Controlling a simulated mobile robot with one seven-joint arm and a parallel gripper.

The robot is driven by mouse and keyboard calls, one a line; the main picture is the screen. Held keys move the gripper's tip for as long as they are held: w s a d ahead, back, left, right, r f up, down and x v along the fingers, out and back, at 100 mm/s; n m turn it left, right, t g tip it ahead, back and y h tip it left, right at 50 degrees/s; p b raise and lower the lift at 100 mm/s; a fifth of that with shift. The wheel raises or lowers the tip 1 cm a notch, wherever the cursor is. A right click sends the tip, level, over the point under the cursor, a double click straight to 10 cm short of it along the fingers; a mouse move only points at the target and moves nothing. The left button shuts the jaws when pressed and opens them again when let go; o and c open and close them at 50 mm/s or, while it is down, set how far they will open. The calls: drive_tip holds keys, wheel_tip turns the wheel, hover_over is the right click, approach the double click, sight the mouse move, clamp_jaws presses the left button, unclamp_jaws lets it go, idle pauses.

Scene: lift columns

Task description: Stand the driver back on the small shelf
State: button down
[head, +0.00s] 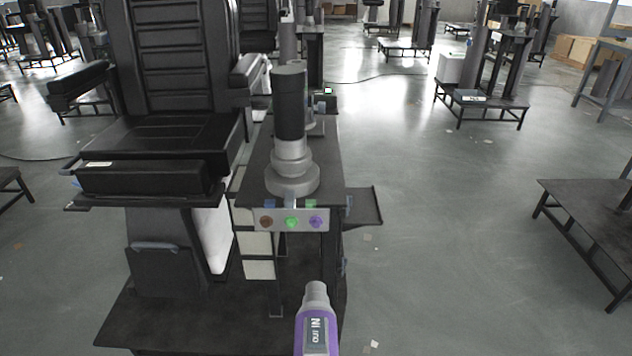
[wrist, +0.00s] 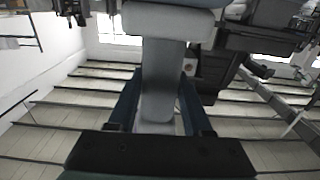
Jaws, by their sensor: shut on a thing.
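The driver (head: 317,325) shows at the bottom of the head view. It has a purple body with lettering and a grey nose that points away from me. In the wrist view my gripper (wrist: 160,103) has its two dark fingers on both sides of a grey handle-like part of the driver (wrist: 164,75), with a wider grey block above it. The small shelf (head: 364,208) is a dark plate on the right side of the lift column stand, beyond and slightly right of the driver. Its top looks empty.
A dark column on grey rings (head: 290,130) stands on the stand's top, above a panel (head: 290,220) with coloured buttons. A black seat (head: 160,140) is close on the left. A low dark platform (head: 595,225) stands at right. The floor between is mostly clear.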

drive_tip(key=s, duration=0.1)
drive_tip(key=s+r, duration=0.2)
drive_tip(key=shift+s+p, duration=0.35)
drive_tip(key=shift+p, duration=0.05)
drive_tip(key=r+p, duration=0.2)
drive_tip(key=p, duration=0.2)
drive_tip(key=r+p, duration=0.3)
drive_tip(key=p, duration=0.2)
drive_tip(key=r+p, duration=0.3)
drive_tip(key=p, duration=0.2)
drive_tip(key=shift+s, duration=0.4)
drive_tip(key=r+p, duration=0.1)
drive_tip(key=p, duration=0.1)
drive_tip(key=r+p, duration=0.1)
drive_tip(key=p, duration=0.1)
drive_tip(key=shift+s+r+p, duration=0.15)
drive_tip(key=shift+s+p, duration=0.25)
drive_tip(key=shift+w, duration=0.1)
